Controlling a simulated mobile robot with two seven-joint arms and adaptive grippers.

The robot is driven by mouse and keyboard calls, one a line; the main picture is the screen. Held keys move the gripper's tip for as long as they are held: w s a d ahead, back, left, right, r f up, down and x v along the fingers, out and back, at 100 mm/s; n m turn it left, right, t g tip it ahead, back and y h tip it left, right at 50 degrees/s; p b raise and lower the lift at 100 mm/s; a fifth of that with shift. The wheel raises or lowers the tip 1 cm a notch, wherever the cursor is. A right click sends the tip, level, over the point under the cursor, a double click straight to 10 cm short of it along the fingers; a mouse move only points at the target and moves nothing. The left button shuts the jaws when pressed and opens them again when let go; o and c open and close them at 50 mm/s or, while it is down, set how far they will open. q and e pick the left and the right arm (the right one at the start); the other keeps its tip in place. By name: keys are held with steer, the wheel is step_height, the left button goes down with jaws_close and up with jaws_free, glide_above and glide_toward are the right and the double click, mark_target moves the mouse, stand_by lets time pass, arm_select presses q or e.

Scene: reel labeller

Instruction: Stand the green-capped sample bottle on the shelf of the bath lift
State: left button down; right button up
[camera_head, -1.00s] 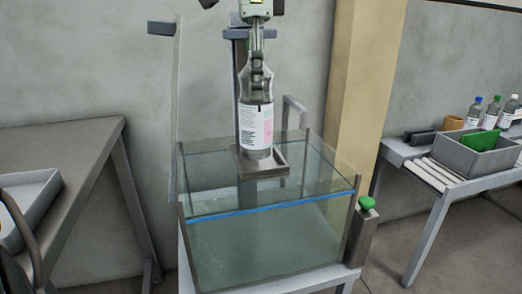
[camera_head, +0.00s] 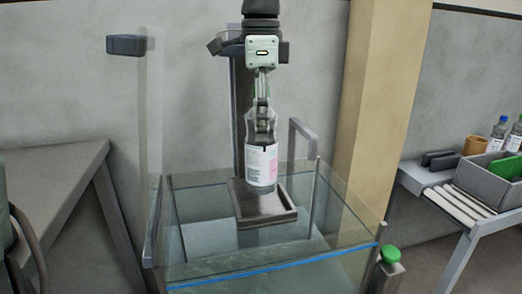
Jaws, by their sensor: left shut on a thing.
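The sample bottle (camera_head: 262,165), clear with a white and pink label, is upright. My left gripper (camera_head: 262,118) points down from above and is shut on its upper part; the fingers hide most of the cap, with only a hint of green showing. The shelf of the bath lift (camera_head: 280,217), a small grey-brown square tray with a raised rim, lies directly below the bottle inside the glass bath. The bottle's base overlaps the shelf's back part in the view; I cannot tell whether it touches. My right gripper is not in view.
The glass bath (camera_head: 205,272) surrounds the shelf, with a tall clear panel (camera_head: 150,140) on its left. A green button (camera_head: 390,254) tops a post at front right. A grey table (camera_head: 50,170) stands left; a bench with a grey bin (camera_head: 485,180) and bottles stands right.

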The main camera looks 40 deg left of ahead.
arm_select(q)
step_height(320, 180, down, 4)
steer(key=shift+f, duration=0.15)
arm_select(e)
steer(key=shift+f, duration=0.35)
arm_select(q)
steer(key=shift+w+f, duration=0.1)
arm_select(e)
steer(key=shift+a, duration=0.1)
arm_select(q)
steer(key=c, duration=0.6)
jaws_free()
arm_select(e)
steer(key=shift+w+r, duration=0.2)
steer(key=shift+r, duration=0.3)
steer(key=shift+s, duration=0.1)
